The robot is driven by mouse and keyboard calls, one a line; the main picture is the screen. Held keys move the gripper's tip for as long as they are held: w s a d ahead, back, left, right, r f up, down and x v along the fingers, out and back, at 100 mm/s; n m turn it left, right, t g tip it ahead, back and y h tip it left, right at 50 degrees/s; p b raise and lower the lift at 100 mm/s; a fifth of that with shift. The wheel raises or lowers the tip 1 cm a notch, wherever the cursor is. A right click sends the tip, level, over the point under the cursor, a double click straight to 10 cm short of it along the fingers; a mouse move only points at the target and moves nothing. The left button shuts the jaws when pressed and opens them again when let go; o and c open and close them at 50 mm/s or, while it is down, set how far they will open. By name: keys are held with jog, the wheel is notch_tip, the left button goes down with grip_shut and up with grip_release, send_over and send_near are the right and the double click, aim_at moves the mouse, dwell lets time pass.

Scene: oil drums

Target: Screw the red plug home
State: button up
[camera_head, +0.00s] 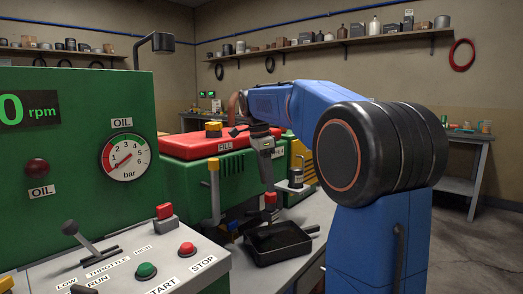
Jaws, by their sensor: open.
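A small red piece (270,198), which looks like the red plug, shows low on the near side of the green engine (185,180), just above the black pan (278,240). My gripper (268,186) points down from the end of my blue arm, directly above the red piece in the picture. Its jaws are open. They are small and dark here, and I cannot tell whether they touch the red piece or stand around it. The thread and seat of the plug are hidden.
The engine has a red cover (205,145) marked FILL with a yellow cap (213,127). A yellow-handled grey post (214,190) stands left of my gripper. A small oil can (296,178) stands to the right. A green control console (75,130) fills the left; its gauge reads low.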

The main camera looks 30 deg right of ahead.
notch_tip(320, 180, up, 12)
jog(key=a, duration=0.2)
jog(key=shift+w+f, duration=0.15)
jog(key=shift+w, duration=0.15)
jog(key=s+a+f+n+t, duration=0.1)
jog(key=s+a+f+n, duration=0.3)
jog(key=s+f+n, duration=0.3)
jog(key=s+a+f+n+t+y, duration=0.1)
jog(key=s+a+f+n, duration=0.3)
jog(key=s+f, duration=1)
jog(key=s+a+f+n+t, duration=0.3)
jog(key=s+a+f+n, duration=0.1)
jog(key=s+f+n, duration=0.6)
jog(key=shift+s+a+f+y, duration=0.2)
jog(key=shift+a+f+y, duration=0.15)
jog(key=shift+f, duration=0.4)
